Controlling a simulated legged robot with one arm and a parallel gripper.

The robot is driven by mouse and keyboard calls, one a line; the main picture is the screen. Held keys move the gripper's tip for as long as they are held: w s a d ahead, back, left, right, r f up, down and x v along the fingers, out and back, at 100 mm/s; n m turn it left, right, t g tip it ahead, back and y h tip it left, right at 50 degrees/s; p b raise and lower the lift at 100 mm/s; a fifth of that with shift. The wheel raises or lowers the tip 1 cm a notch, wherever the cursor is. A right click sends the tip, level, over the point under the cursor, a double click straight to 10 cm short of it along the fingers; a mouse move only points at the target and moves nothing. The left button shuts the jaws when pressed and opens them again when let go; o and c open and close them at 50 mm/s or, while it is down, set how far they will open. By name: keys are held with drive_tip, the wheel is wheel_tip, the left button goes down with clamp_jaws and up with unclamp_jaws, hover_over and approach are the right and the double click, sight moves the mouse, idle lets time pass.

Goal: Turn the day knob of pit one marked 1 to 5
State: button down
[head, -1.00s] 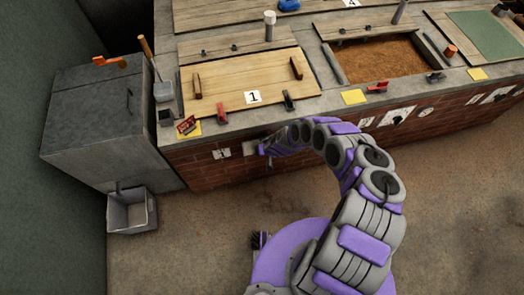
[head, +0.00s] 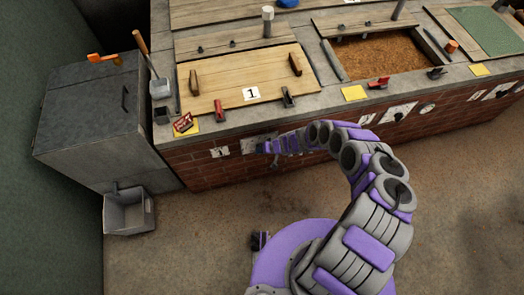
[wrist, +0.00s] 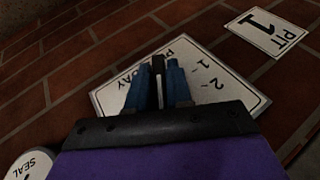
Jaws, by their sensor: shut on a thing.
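The day knob (wrist: 158,66) of pit one is a dark upright piece on a white dial plate (wrist: 225,78) on the brick wall. The plate shows a 1, a 2 and part of the word DAY; its other marks are hidden behind my gripper. My gripper (wrist: 158,85), with blue fingers, is shut on the knob, one finger on each side. In the head view the dial plate (head: 254,144) is on the front wall below the lid marked 1, with my gripper (head: 262,148) at it. The pit 1 sign (wrist: 270,32) is beside the plate.
A round SEAL plate (wrist: 30,164) is at the lower left of the wrist view. Pit one's wooden lid (head: 245,78) lies above the wall. A grey cabinet (head: 95,125) and a bin (head: 128,212) stand at the left. The floor in front is clear.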

drive_tip(key=shift+w+d+r, duration=0.15)
drive_tip(key=shift+w+r, duration=0.1)
drive_tip(key=shift+w, duration=0.15)
drive_tip(key=c, duration=1.1)
unclamp_jaws()
drive_tip(key=shift+w+r, duration=0.1)
drive_tip(key=shift+w+d, duration=0.1)
drive_tip(key=shift+r, duration=0.15)
drive_tip(key=shift+d+r, duration=0.1)
drive_tip(key=shift+r, duration=0.05)
drive_tip(key=p+v, duration=0.2)
drive_tip(key=v, duration=0.3)
drive_tip(key=s+p+v, duration=0.1)
drive_tip(key=p+v, duration=0.2)
drive_tip(key=v, duration=0.3)
drive_tip(key=p+v, duration=0.2)
drive_tip(key=v, duration=0.3)
drive_tip(key=shift+s+d+p, duration=0.2)
drive_tip(key=shift+s+p, duration=0.05)
drive_tip(key=shift+p, duration=0.15)
drive_tip(key=shift+c, duration=0.2)
